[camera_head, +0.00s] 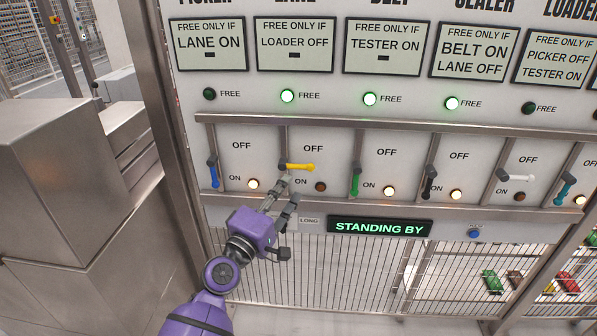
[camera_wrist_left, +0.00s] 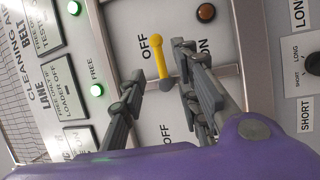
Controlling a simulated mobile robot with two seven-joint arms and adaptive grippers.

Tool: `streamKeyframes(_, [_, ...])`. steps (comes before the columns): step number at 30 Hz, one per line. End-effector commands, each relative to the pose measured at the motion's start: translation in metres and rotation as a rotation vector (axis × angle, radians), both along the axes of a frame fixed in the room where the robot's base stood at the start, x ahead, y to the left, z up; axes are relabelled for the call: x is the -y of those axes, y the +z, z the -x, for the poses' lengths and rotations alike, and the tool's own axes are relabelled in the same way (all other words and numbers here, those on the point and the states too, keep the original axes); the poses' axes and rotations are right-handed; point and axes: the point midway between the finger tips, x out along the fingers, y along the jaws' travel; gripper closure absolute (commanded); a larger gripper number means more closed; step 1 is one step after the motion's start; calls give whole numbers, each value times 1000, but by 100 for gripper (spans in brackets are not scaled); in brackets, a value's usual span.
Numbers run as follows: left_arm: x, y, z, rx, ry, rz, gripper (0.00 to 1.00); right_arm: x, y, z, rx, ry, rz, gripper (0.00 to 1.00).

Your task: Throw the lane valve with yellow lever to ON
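The lane valve's yellow lever (camera_head: 299,167) lies level, pointing right from its pivot, beneath the word OFF. The lamp beside its ON mark (camera_head: 321,187) is dark, and the lane FREE lamp (camera_head: 288,96) glows. My left gripper (camera_head: 287,190) is just below the lever, reaching up to the panel. In the left wrist view the yellow lever (camera_wrist_left: 160,55) shows between the two spread fingers, with gaps at both sides. The gripper is open, and I see no clear contact. My right gripper is out of view.
A blue lever (camera_head: 212,174) is left of the yellow one and a green lever (camera_head: 355,180) right; both hang down beside lit lamps. Steel rails run above and below the lever row. A display (camera_head: 380,227) reads STANDING BY. Steel cabinets (camera_head: 60,180) stand at left.

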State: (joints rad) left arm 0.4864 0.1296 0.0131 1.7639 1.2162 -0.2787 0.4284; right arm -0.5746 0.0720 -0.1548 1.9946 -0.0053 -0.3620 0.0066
Motion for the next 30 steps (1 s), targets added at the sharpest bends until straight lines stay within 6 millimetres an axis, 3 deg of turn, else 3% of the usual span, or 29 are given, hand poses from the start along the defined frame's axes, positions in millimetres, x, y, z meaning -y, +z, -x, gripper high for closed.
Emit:
streamKeyframes(8, [12, 10, -27, -5, -6, 32, 70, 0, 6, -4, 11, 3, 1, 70])
streamKeyframes(18, [28, 15, -67, -8, -5, 29, 70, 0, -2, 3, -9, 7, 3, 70])
streamKeyframes(28, [30, 15, -70, -8, -4, 28, 70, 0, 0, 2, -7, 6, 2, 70])
streamKeyframes(30, [30, 15, -70, -8, -4, 28, 79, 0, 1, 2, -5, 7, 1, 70])
